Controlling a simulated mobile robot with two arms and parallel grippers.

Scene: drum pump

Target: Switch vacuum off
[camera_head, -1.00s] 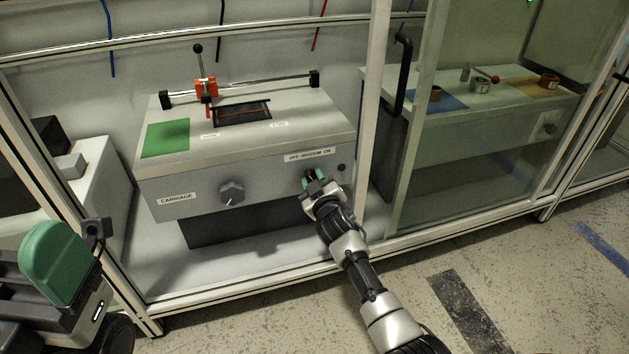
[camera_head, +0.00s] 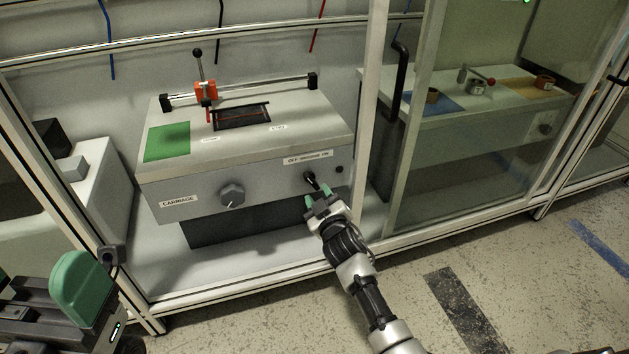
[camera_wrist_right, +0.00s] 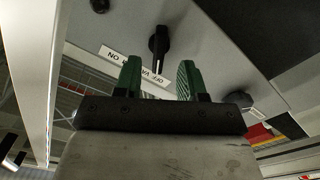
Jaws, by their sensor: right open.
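The vacuum switch (camera_head: 311,178) is a small black lever on the grey front panel, under the white label "OFF VACUUM ON" (camera_head: 308,158). In the head view it sticks out down and to the right; its setting is unclear. My right gripper (camera_head: 318,195) is open and empty just below and in front of it. In the right wrist view the black switch (camera_wrist_right: 159,42) shows beyond and between the two green fingers (camera_wrist_right: 159,82), with clear space around it. My left gripper, with a green pad (camera_head: 83,288), is at the lower left, partly cut off and away from the panel.
The carriage knob (camera_head: 232,194) is on the same panel, to the left. A white frame post (camera_head: 369,130) stands right of the switch, with a glass door beyond it. A lower frame rail (camera_head: 250,284) runs in front. The floor in front is free.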

